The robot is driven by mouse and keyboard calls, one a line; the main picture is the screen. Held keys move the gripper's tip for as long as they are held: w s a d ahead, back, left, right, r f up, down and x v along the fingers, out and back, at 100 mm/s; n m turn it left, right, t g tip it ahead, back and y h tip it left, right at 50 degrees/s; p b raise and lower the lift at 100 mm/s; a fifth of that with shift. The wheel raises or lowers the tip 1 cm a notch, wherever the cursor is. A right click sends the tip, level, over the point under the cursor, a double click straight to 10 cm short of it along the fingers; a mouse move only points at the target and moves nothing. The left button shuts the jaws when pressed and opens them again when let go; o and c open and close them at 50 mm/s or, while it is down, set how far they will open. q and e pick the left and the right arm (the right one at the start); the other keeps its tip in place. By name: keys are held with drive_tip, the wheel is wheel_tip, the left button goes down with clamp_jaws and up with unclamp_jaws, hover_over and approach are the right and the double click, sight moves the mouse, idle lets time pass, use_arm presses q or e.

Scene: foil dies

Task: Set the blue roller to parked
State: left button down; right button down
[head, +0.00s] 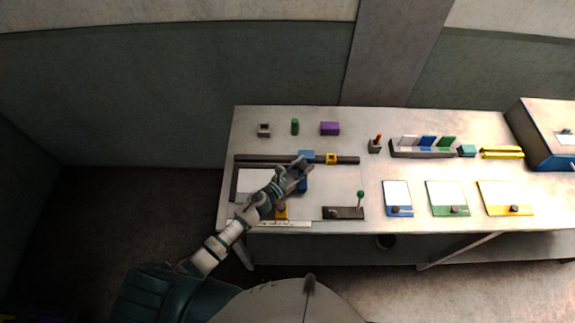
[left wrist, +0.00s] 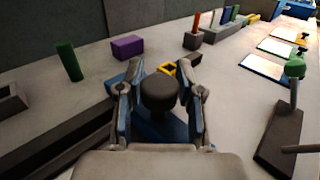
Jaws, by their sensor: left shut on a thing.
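The blue roller (head: 306,156) is a blue block on the dark rail (head: 262,159) near the back left of the table. Its blue body also shows in the left wrist view (left wrist: 172,130), with a dark round knob (left wrist: 160,90) standing up from it. My left gripper (head: 301,170) reaches over the roller from the front. Its fingers stand on both sides of the knob and are shut on it. A yellow square frame (head: 332,159) sits on the rail just right of the roller. The fingers hide part of the roller. My right gripper is not in view.
A lever with a green knob (head: 360,195) stands on a dark base at front. A green cylinder (head: 295,127) and a purple block (head: 330,128) stand behind the rail. Blue, green and yellow framed plates lie to the right. A blue-sided box (head: 540,140) stands at far right.

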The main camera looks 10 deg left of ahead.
use_arm(q)
drive_tip(key=shift+d+f, duration=0.4)
drive_tip(key=shift+d, duration=0.35)
drive_tip(key=c, duration=0.7)
unclamp_jaws()
drive_tip(key=shift+r, duration=0.1)
drive_tip(key=shift+w, duration=0.1)
drive_tip(key=shift+w+r, duration=0.1)
drive_tip(key=shift+r, duration=0.5)
wheel_tip(320, 180, up, 8)
drive_tip(key=shift+a+r, duration=0.1)
drive_tip(key=shift+a, duration=0.05)
drive_tip(key=shift+r, duration=0.25)
drive_tip(key=shift+r, duration=0.1)
